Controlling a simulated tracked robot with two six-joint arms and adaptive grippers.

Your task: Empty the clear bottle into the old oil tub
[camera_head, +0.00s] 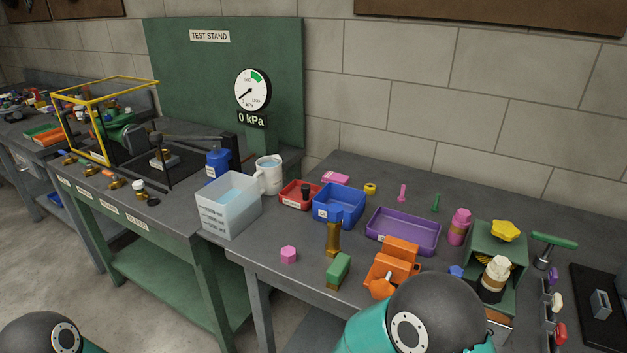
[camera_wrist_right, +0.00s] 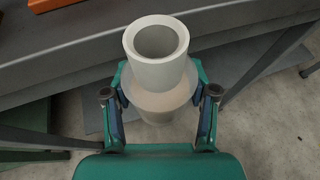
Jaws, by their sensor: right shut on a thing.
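My right gripper (camera_wrist_right: 160,95) is shut around the middle of a pale bottle (camera_wrist_right: 155,43) in the right wrist view. The bottle's round open mouth faces the camera. It looks grey-white rather than see-through there, and I cannot see its contents. In the head view neither my right gripper nor the bottle shows. A translucent white tub (camera_head: 226,217) with printed lines on its side stands near the bench corner. I cannot read its print, so I cannot tell if it is the old oil tub. My left gripper is out of view.
A white jug (camera_head: 269,178), blue bin (camera_head: 328,218), red bin (camera_head: 286,197) and blue bottle (camera_head: 215,165) stand close around the tub. A purple tray (camera_head: 377,242), pink block (camera_head: 289,255) and orange holder (camera_head: 402,248) are on the bench. The bench edge (camera_wrist_right: 60,52) crosses the wrist view.

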